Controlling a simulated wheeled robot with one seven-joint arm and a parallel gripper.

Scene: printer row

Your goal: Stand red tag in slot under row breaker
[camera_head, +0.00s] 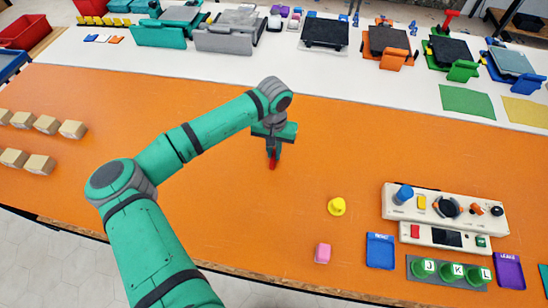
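My gripper (273,157) points down over the orange table, left of the control panels. A small red piece (272,164), which looks like the red tag, shows between its fingertips. The fingers look closed on it, and much of it is hidden. I cannot tell whether its lower end touches the table.
A yellow knob-like piece (336,206) and a pink block (322,253) stand left of the panels. Tan blocks (72,129) sit far left. The table's middle is clear.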

